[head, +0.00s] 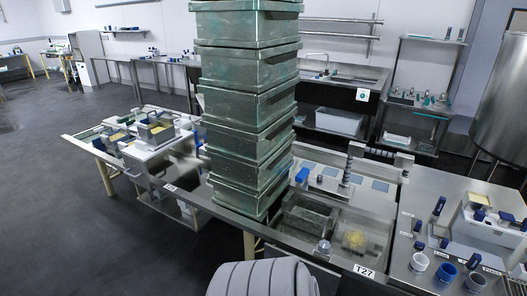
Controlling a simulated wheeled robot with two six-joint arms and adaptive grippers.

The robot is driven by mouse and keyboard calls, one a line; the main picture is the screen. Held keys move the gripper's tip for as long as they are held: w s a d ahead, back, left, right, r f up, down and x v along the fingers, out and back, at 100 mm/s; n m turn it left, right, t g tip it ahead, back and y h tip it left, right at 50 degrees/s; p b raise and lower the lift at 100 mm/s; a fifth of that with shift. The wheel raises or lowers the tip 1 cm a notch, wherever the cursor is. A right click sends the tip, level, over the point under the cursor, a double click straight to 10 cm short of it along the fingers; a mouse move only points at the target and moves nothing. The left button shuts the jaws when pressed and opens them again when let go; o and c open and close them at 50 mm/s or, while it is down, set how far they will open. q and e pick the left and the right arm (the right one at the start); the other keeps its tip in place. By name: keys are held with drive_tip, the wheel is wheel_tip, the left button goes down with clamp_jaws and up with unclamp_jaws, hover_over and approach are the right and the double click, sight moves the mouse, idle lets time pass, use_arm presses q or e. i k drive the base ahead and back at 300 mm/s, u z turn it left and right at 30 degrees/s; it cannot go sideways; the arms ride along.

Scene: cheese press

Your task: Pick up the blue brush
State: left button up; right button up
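Several small blue items stand or lie on the steel table (405,250) at the right. They include an upright blue piece (439,206) at the table's back, a small blue piece (420,245) in front of it, and a blue piece (474,260) near a blue cup (447,272). They are too small for me to tell which one is the blue brush. Neither of my grippers shows in the head view.
A tall stack of green-grey crates (250,100) stands in the middle and hides part of the tables behind. A white cup (419,262) stands by the right table's front. The floor (60,190) at the left is open.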

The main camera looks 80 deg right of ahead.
sight(301, 177)
drive_tip(key=z, duration=0.05)
drive_tip(key=i, duration=0.2)
drive_tip(key=z, duration=1.25)
